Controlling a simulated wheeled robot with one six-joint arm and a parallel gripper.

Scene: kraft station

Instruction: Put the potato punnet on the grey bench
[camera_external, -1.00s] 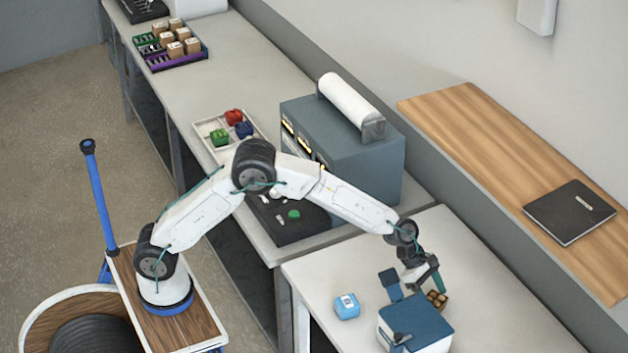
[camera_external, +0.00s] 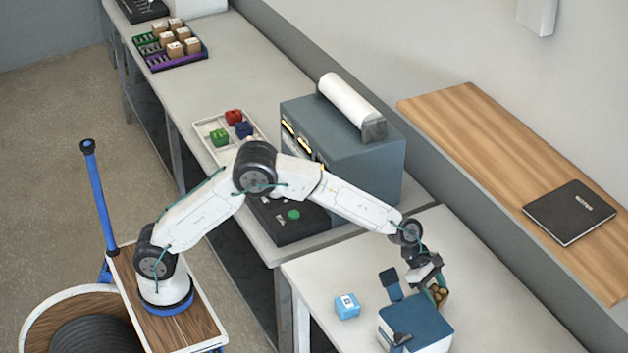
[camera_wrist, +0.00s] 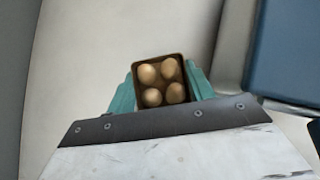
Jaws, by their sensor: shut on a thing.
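The potato punnet (camera_external: 440,294) is a small brown square tray with several round tan potatoes. It also shows in the wrist view (camera_wrist: 160,82), between two teal fingers. My gripper (camera_external: 437,286) is shut on the punnet and points down over the pale near bench (camera_external: 500,285). In the wrist view my gripper (camera_wrist: 162,92) has one finger on each side of the tray. The punnet seems just above the bench top, but its underside is hidden. A longer light-grey bench (camera_external: 215,85) runs away to the back left.
A blue-topped box (camera_external: 418,322) stands close to the punnet, with a small light-blue block (camera_external: 347,306) to its left. A large grey machine (camera_external: 365,165) with a white roll stands on the long bench. The near bench's right side is clear.

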